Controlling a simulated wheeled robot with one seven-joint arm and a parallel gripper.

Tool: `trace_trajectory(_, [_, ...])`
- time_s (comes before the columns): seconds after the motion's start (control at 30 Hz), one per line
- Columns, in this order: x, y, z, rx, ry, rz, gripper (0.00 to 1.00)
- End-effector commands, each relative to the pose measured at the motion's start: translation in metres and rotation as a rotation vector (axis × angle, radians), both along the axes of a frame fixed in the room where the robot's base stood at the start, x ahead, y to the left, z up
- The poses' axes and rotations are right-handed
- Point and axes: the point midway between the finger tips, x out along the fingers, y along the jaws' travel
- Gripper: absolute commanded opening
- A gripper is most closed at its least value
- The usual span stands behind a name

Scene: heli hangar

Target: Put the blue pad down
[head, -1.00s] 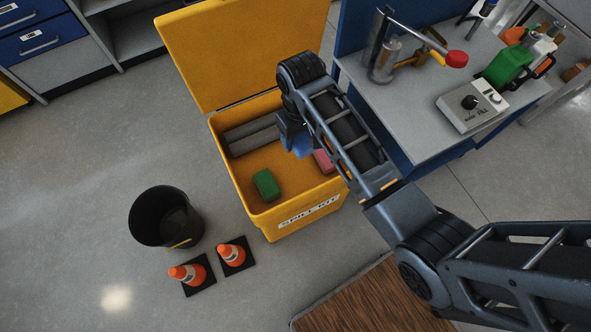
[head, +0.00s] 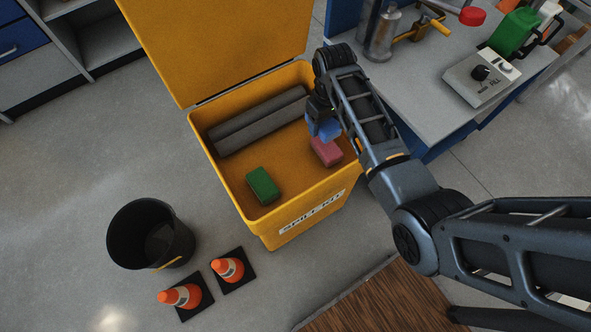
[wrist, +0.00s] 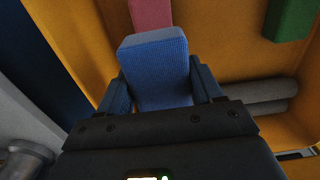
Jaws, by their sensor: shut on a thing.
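The blue pad (head: 328,130) is held in my gripper (head: 322,122) above the inside of the yellow spill kit bin (head: 228,196), near its right wall. In the wrist view the blue pad (wrist: 155,72) sits between the two fingers of my gripper (wrist: 158,88). A pink pad (head: 327,151) lies on the bin floor just below and in front of the blue pad, partly covered by it. A green pad (head: 262,186) lies on the bin floor toward the front left. I cannot tell the exact height of the blue pad above the floor.
Grey rolls (head: 258,121) lie along the back of the bin, below its raised lid (head: 215,40). Bare bin floor lies between the rolls and pads. A workbench (head: 420,90) stands to the right.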

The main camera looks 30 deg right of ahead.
Motion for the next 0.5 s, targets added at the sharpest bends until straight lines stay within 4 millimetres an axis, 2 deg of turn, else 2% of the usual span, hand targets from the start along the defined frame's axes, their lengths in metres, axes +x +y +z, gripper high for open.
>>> trace_trajectory(0.07, [0.001,-0.002,-0.001,0.001,0.001,0.0,0.21])
trace_trajectory(0.17, [-0.003,0.01,-0.007,0.002,0.003,0.006,0.21])
trace_trajectory(0.5, [-0.02,0.078,-0.049,0.002,0.002,0.006,0.21])
